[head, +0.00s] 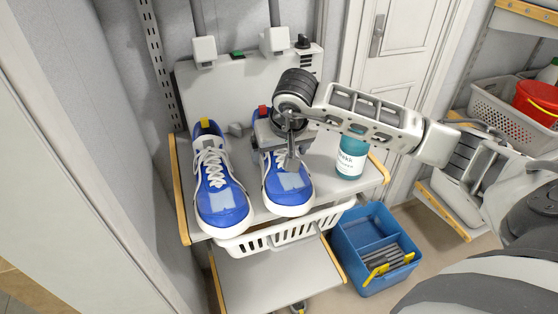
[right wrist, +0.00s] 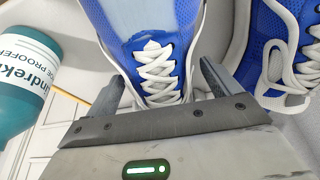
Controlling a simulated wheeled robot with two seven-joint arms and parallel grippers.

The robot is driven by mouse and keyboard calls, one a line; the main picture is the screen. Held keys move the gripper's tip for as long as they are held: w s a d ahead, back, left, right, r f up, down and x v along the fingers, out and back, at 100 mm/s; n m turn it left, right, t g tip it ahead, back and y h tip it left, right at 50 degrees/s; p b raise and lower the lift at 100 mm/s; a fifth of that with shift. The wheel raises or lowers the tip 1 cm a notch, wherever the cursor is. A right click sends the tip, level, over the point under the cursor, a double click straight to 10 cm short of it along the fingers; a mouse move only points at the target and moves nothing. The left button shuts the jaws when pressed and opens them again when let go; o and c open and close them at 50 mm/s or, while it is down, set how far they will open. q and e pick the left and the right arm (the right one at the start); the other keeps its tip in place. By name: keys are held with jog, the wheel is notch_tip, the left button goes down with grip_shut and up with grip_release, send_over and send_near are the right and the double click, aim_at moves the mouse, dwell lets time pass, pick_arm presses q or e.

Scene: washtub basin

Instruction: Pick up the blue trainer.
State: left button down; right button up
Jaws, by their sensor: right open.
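Two blue trainers with white laces and soles stand side by side on a shelf. The left trainer (head: 222,200) has a yellow heel tab; the right trainer (head: 287,188) has a red one. My right gripper (head: 279,155) is over the laces of the right trainer and hides part of its upper. In the right wrist view the gripper (right wrist: 162,88) is open, with one finger on each side of this trainer (right wrist: 150,20) at the laces. I cannot tell whether the fingers touch it. The other trainer (right wrist: 265,45) shows at the right there. My left gripper is not in view.
A teal bottle (head: 351,158) stands on the shelf (head: 326,184) to the right, below my right forearm. A white basket (head: 290,231) hangs under the front edge. A blue caddy (head: 352,243) is lower right. A grey wall panel closes the back.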

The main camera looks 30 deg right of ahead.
jog(key=shift+w, duration=0.1)
jog(key=c, duration=1.2)
